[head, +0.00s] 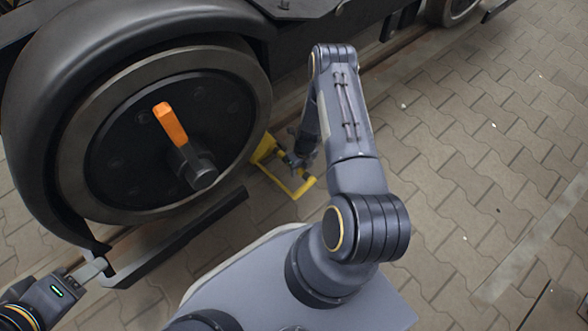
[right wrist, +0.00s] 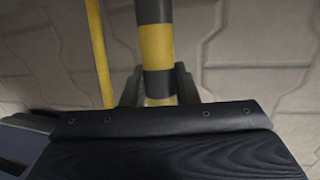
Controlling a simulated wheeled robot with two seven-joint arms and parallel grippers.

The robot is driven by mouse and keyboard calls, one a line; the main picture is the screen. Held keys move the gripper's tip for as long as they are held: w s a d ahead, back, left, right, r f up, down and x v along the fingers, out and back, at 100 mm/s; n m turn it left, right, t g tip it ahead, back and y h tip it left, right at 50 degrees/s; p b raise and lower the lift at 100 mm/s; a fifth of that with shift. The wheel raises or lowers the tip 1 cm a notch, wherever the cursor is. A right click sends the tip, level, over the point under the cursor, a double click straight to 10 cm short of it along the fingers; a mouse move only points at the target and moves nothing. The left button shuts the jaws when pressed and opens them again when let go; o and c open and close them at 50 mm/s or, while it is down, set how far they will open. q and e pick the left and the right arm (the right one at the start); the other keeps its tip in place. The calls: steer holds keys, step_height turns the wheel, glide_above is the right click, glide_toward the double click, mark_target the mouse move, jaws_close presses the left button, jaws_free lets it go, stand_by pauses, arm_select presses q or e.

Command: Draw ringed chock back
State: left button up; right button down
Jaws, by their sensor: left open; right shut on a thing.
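The yellow chock (head: 264,150) sits on the paving at the right foot of the large tram wheel (head: 165,135). A yellow frame (head: 302,189) reaches out from it to the right. My right gripper (head: 299,160) is at this frame, partly hidden by its own arm. In the right wrist view its two fingers (right wrist: 158,88) are shut around a bar with black and yellow bands (right wrist: 155,42). A plain yellow bar (right wrist: 99,50) runs beside it, apart from the fingers. My left gripper (head: 94,270) is open at the lower left, near the wheel guard.
An orange lever (head: 171,124) stands out from the wheel hub. A dark bar (head: 178,238) runs low in front of the wheel. The paving (head: 480,140) to the right is mostly clear.

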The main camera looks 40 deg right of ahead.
steer(key=shift+w+d, duration=0.1)
steer(key=shift+d, duration=0.3)
steer(key=c, duration=1.1)
jaws_free()
steer(key=shift+a, duration=0.1)
steer(key=shift+d+r+p, duration=0.25)
steer(key=shift+r+p, duration=0.3)
steer(key=shift+r, duration=0.75)
steer(key=shift+d+r+p, duration=0.25)
steer(key=shift+r+p, duration=0.35)
steer(key=shift+r, duration=0.65)
steer(key=shift+d+r+p, duration=0.25)
steer(key=shift+r+p, duration=0.3)
steer(key=shift+r, duration=0.75)
steer(key=shift+r, duration=0.1)
